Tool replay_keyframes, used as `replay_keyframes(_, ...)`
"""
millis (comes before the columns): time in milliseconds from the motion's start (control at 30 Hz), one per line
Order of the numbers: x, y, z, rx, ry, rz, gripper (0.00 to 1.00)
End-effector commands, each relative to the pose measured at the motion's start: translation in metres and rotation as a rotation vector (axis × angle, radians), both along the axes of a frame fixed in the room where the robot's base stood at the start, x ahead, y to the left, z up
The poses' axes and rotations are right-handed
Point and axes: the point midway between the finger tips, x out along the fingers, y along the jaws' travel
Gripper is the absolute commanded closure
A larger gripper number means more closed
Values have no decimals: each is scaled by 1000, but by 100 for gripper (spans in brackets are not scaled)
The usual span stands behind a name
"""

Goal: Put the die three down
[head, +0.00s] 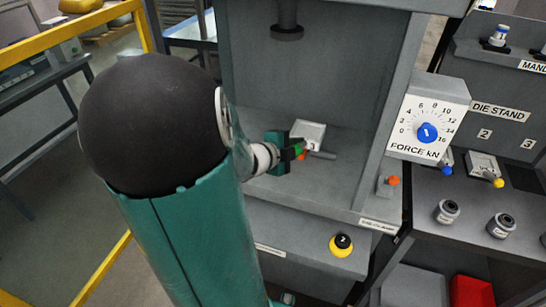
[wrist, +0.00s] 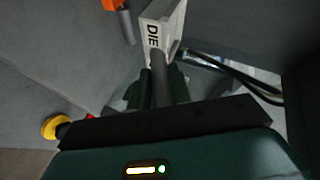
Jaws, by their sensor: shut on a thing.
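A pale block marked DIE (wrist: 152,35), which I take to be die three, is at the top middle of the wrist view. It also shows as a pale block (head: 308,133) inside the press bay in the head view. Its grey handle (wrist: 160,75) runs back between my fingers. My gripper (head: 292,151) is shut on this handle. I cannot tell whether the die rests on the press bed (head: 335,185) or hangs just above it. The number on the die is not readable. On the die stand (head: 520,150), the dark place under number 3 shows no die.
The press ram (head: 287,25) hangs above the bay. A lever with an orange knob (head: 393,181) stands at the bay's right edge. A yellow-knobbed die (head: 483,165) sits at place 2. Two round pieces (head: 447,211) stand on the bench.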

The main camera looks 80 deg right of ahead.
Motion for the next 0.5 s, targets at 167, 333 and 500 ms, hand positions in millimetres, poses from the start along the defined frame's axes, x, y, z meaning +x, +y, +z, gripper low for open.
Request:
replay_keyframes(167, 19, -14, -10, -1, 6, -1, 100)
replay_keyframes(333, 38, -29, -21, -2, 5, -2, 100)
replay_keyframes(500, 52, -40, -39, -1, 5, -3, 100)
